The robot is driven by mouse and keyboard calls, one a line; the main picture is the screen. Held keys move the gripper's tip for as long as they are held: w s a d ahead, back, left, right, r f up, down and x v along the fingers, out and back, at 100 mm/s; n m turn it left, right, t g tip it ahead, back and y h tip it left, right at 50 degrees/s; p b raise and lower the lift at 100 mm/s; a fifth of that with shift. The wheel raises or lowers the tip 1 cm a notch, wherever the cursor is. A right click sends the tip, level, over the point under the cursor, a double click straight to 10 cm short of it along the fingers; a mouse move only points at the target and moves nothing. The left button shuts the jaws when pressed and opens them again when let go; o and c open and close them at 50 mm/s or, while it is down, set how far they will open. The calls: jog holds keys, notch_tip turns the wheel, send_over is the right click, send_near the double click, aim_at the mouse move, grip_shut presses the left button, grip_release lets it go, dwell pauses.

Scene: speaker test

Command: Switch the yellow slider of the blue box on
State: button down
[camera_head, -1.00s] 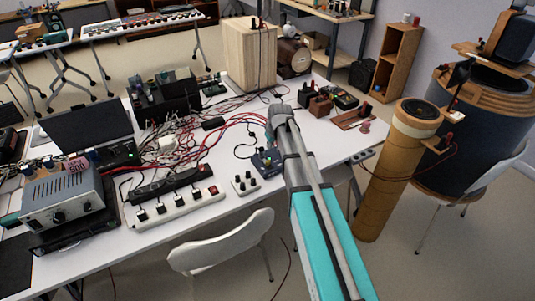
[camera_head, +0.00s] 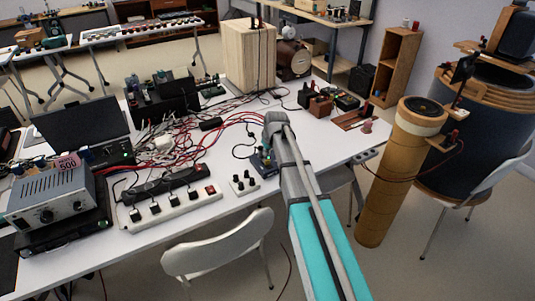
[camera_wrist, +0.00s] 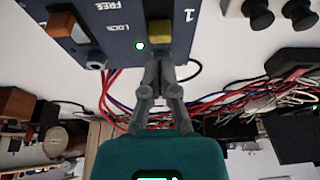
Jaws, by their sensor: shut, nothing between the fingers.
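The blue box (camera_wrist: 118,25) fills the upper middle of the wrist view, with upside-down white lettering. Its yellow slider (camera_wrist: 159,32) is at the box's lower edge, right of a glowing green light (camera_wrist: 140,46). My gripper (camera_wrist: 158,54) is shut and empty. Its fingertips are right at the slider, overlapping its lower side in the picture; I cannot tell whether they touch. In the head view, the blue box (camera_head: 262,166) is near the table's front edge, mostly hidden by my arm, and my fingers are hidden.
A white board with black knobs (camera_head: 244,183) lies just left of the box; it also shows in the wrist view (camera_wrist: 274,12). A white power strip (camera_head: 172,207) and red and black cables (camera_head: 190,150) lie further left. A white chair (camera_head: 222,245) stands in front.

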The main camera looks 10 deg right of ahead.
aim_at(268, 161)
jog(key=shift+b+x, duration=1.25)
jog(key=shift+x, duration=0.45)
jog(key=shift+s+d, duration=0.2)
jog(key=shift+s, duration=0.4)
jog(key=shift+s+d, duration=0.15)
jog(key=shift+s, duration=0.45)
jog(key=shift+r, duration=0.1)
jog(key=p+v, duration=0.4)
jog(key=shift+r, duration=0.2)
jog(key=p+v, duration=0.5)
jog(key=shift+s+r, duration=0.1)
jog(key=shift+r, duration=0.1)
